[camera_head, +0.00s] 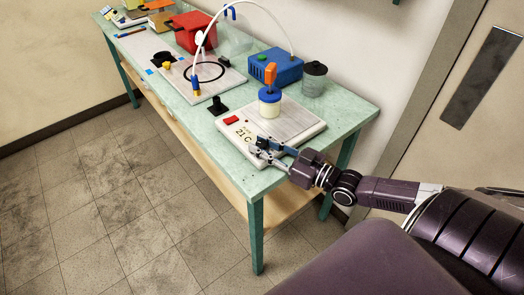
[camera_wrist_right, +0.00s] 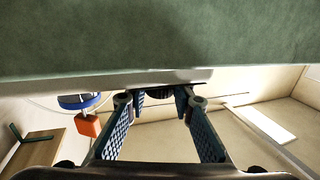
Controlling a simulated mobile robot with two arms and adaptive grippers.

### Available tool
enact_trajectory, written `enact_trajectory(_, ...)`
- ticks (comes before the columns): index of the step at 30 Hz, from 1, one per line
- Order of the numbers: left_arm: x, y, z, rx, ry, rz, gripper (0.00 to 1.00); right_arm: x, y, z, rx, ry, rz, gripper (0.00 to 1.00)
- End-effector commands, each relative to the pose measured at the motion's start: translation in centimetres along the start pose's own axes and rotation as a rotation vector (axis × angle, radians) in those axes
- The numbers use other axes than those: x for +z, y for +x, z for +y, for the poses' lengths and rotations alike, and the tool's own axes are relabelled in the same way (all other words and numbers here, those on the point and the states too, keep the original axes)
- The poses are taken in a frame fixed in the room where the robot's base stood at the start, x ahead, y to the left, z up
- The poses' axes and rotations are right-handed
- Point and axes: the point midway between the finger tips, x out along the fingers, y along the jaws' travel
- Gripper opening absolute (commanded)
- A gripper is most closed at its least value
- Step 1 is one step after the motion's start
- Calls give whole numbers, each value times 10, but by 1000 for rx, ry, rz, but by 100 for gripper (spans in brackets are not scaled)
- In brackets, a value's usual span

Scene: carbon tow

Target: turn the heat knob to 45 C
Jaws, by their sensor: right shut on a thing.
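The hot plate (camera_head: 285,118) is a pale slab at the near end of the green bench. Its front label reads 21 C (camera_head: 243,134), with a red button (camera_head: 231,120) beside it. My right gripper (camera_head: 260,149) is at the plate's front edge, its fingers closed around the heat knob. In the right wrist view the dark heat knob (camera_wrist_right: 160,93) shows between the two fingertips of my right gripper (camera_wrist_right: 160,102). In the head view the fingers largely hide the knob, and its pointer cannot be made out. My left gripper is not in view.
Behind are a blue box (camera_head: 277,68) and a grey lidded jar (camera_head: 313,80). The floor in front is clear.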

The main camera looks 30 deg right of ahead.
Motion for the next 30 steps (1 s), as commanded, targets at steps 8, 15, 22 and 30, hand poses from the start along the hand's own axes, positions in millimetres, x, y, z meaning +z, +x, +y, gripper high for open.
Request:
enact_trajectory(8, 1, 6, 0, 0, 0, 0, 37, 0, 0, 0, -26, 2, 0, 0)
enact_trajectory(15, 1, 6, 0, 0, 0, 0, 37, 0, 0, 0, -26, 3, 0, 0)
enact_trajectory(22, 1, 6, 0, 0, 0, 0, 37, 0, 0, 0, -26, 2, 1, 38)
enact_trajectory(30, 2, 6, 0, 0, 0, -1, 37, 0, 0, 0, -25, 1, 1, 40)
